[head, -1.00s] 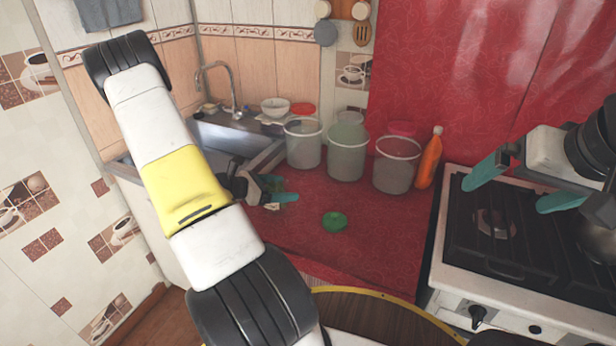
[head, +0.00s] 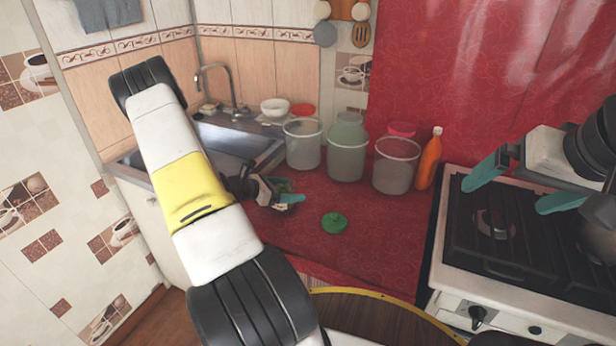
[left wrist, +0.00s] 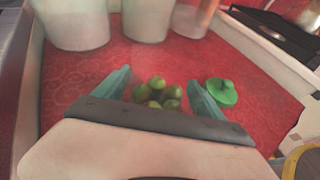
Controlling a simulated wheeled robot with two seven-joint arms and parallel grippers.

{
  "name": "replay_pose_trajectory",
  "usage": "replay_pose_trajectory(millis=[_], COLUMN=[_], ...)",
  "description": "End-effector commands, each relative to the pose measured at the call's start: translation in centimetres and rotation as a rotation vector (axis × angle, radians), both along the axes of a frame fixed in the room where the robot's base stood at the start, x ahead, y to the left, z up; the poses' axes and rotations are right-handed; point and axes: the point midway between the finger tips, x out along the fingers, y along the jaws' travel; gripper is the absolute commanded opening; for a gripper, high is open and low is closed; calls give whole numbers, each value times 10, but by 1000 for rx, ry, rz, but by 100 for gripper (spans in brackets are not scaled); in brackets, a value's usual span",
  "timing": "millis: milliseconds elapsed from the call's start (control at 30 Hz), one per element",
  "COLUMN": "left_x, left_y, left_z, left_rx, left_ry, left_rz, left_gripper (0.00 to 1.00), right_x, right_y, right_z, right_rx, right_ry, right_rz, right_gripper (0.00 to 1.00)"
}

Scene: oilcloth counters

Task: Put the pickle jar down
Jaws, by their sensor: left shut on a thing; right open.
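The pickle jar (left wrist: 158,90) shows in the left wrist view as a cluster of green pickles between my left gripper's teal fingers (left wrist: 158,92); its clear walls are hard to make out. In the head view the jar (head: 283,186) is mostly hidden behind my left gripper (head: 282,200), low at the red counter near the sink. My left gripper is shut on the jar. I cannot tell whether the jar's base touches the counter. My right gripper (head: 515,190) is open and empty above the stove's left side.
A green lid (head: 334,223) lies on the red counter (head: 300,240), right of the jar. Several cloudy containers, one a bucket (head: 396,168), and an orange bottle (head: 428,160) stand along the back. The sink (head: 232,140) is left, the stove (head: 515,240) right.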

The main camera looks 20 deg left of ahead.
Motion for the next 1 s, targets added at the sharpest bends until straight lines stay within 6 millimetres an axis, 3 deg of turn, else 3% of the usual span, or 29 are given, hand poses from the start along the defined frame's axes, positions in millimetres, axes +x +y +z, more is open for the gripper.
replay_pose_trajectory(millis=[67,100,167,567,1000], left_x=[0,0,0,-7,-72], left_y=[0,0,0,7,57], left_z=[-2,-2,-2,5,39], left_rx=[-1,0,0,3,3], left_ry=[-2,0,0,1,0], left_rz=[0,0,0,1,2], left_gripper=[7,88,100,100,100], right_x=[0,0,0,0,0], right_y=[0,0,0,0,0], right_z=[0,0,0,0,0], right_rx=[0,0,0,0,0], right_ry=[0,0,0,0,0], right_rz=[0,0,0,0,0], right_gripper=[100,100,100,100,100])
